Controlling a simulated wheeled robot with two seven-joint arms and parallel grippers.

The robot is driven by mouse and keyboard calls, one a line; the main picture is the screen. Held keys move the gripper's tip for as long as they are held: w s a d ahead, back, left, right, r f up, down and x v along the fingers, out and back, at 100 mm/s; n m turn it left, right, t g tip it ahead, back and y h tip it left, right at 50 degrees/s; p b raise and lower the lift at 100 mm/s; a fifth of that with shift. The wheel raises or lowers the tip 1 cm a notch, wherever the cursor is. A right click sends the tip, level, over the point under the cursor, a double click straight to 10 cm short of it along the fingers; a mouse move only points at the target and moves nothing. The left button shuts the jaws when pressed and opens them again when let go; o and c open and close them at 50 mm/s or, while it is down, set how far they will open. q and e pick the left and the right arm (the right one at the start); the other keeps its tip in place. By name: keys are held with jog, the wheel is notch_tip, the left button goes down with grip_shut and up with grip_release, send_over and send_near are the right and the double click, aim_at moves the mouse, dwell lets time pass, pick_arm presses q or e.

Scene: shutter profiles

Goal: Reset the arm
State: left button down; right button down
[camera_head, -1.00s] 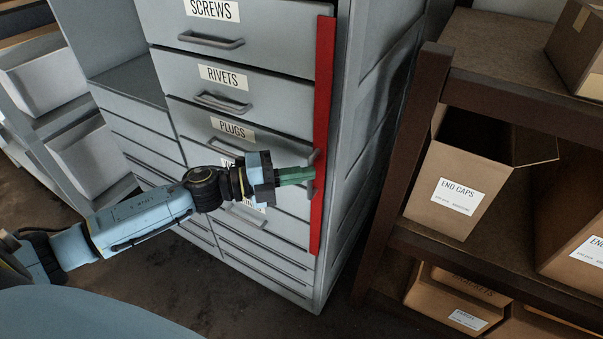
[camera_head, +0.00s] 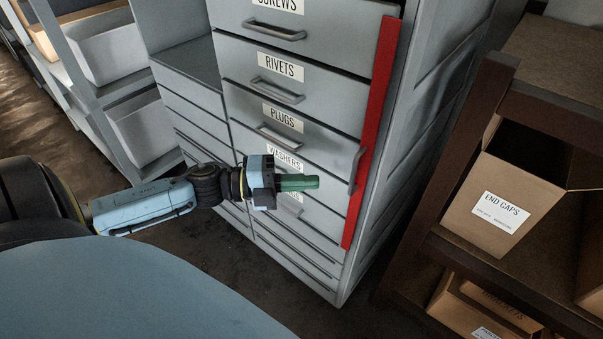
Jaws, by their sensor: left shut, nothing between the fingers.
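My left arm reaches in from the left in the head view. My left gripper (camera_head: 300,183) has green fingers that are shut and empty. It is in front of the lower drawers of the grey drawer cabinet (camera_head: 312,100), covering part of them. A gap shows between the fingertips and the red vertical bar (camera_head: 375,120) with its grey handle (camera_head: 357,170) on the cabinet's right front edge. The labelled drawers appear closed. My right gripper is not in view.
A dark brown shelf (camera_head: 450,170) stands at the right with cardboard boxes, one labelled END CAPS (camera_head: 505,200). White bins (camera_head: 103,48) sit on a rack at the upper left. Dark floor (camera_head: 200,260) shows between my body and the cabinet.

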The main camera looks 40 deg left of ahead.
pick_arm(q)
jog(key=shift+s+a, duration=0.15)
jog(key=shift+a, duration=0.05)
dwell(0.5)
jog(key=w+a+f+n+t+y, duration=0.25)
jog(key=a+f+n+y, duration=0.45)
jog(key=f, duration=0.5)
jog(key=s+a+f+n+g+y, duration=0.1)
jog(key=s+a+f+n+y, duration=0.15)
jog(key=f+n, duration=0.45)
jog(key=s+a+f+n+g+y, duration=0.1)
jog(key=s+f+n+y, duration=0.25)
jog(key=f, duration=0.75)
jog(key=s+d+f+n+g, duration=0.1)
jog(key=s+f+n+g, duration=0.2)
jog(key=s+f, duration=0.55)
jog(key=s+d+f+n+g, duration=0.2)
jog(key=s+d+f+g, duration=0.2)
jog(key=s, duration=0.7)
jog(key=s+d+f+n+g, duration=0.3)
jog(key=s+d+f+g, duration=0.1)
jog(key=s+d+f, duration=0.5)
jog(key=shift+s+f+y, duration=0.3)
jog(key=shift+s+f, duration=0.05)
jog(key=shift+s, duration=0.8)
